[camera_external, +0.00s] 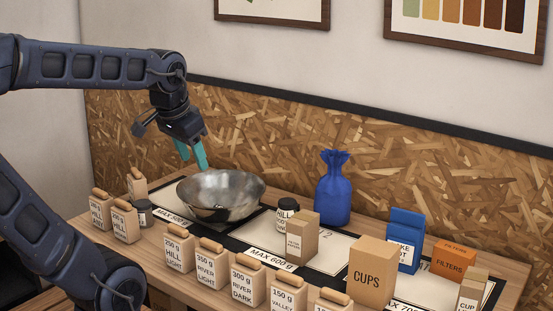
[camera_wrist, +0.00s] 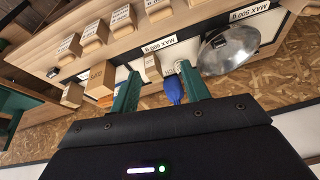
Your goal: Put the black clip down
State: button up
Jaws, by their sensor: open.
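My gripper (camera_external: 193,158) is open, its teal fingers pointing down above the left rim of the metal bowl (camera_external: 240,189). In the wrist view my gripper (camera_wrist: 158,72) shows both fingers apart with nothing held between them. The bowl also shows in the wrist view (camera_wrist: 232,58), right of the fingers. A small dark patch shows inside the bowl in both views; I cannot tell whether it is the black clip. I make out no black clip for certain anywhere else.
Several labelled bags line the front, including a 300 g River Dark bag (camera_external: 248,286). A blue sack (camera_external: 333,190), a cups box (camera_external: 371,274), a blue box (camera_external: 404,240) and an orange filters box (camera_external: 453,259) stand to the right. A wood-chip wall panel (camera_external: 430,190) rises behind.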

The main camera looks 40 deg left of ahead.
jog(key=s, duration=0.1)
jog(key=s+n, duration=0.1)
jog(key=s+d, duration=0.1)
jog(key=shift+s+f+n, duration=0.2)
jog(key=shift+f+n, duration=0.1)
jog(key=shift+f, duration=0.1)
